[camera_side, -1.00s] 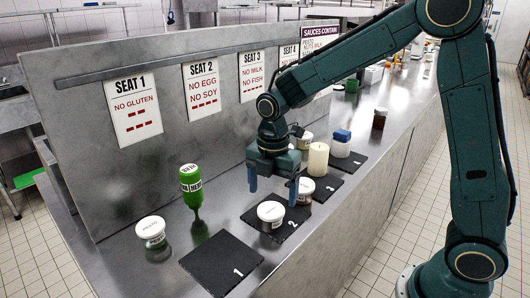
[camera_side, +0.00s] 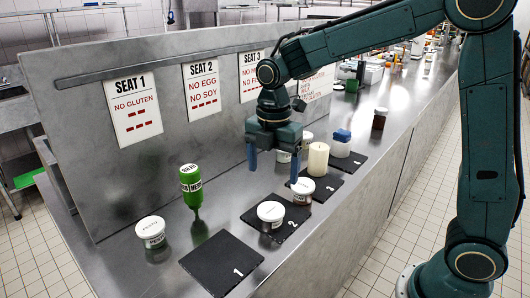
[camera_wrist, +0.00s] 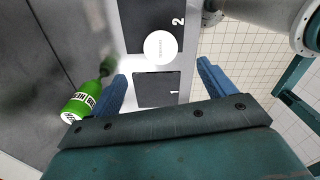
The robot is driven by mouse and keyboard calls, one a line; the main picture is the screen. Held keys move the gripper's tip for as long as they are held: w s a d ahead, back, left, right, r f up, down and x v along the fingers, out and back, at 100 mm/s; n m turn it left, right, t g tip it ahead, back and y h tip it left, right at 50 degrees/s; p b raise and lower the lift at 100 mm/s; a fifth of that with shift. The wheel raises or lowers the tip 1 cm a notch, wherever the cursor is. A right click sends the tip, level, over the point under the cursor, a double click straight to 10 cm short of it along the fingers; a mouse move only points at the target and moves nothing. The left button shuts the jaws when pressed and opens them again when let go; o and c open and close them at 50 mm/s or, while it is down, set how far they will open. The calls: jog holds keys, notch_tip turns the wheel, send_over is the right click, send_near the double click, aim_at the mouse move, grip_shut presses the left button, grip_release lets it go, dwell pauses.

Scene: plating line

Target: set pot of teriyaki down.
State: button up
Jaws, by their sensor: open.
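A white-lidded pot (camera_side: 271,212) with dark contents stands upright on the black slate numbered 2 (camera_side: 250,217). Its lid label is too small to read, so I cannot confirm that it is the teriyaki. In the wrist view the round white lid (camera_wrist: 160,48) shows ahead of my fingers, at the near edge of slate 2. My gripper (camera_side: 272,165) is open and empty, above and apart from this pot. Its two blue fingers (camera_wrist: 160,78) are spread wide in the wrist view.
Slate 1 (camera_side: 221,265) is bare. A green bottle (camera_side: 191,184) and a white-lidded pot (camera_side: 151,232) stand to its left. Another white-lidded pot (camera_side: 302,187), a cream cylinder (camera_side: 318,159) and a blue-topped container (camera_side: 341,145) stand beyond slate 2. The upright metal panel (camera_side: 80,100) runs behind.

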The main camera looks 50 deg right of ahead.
jog(key=s+d+r+m+t, duration=0.2)
jog(key=s+r+m, duration=0.1)
jog(key=s+m, duration=0.7)
jog(key=s+d+r+m+t, duration=0.2)
jog(key=s+r+m+t, duration=0.1)
jog(key=s+m, duration=0.7)
jog(key=shift+s+d+r+t, duration=0.2)
jog(key=shift+s+r+t, duration=0.1)
jog(key=shift+s, duration=0.3)
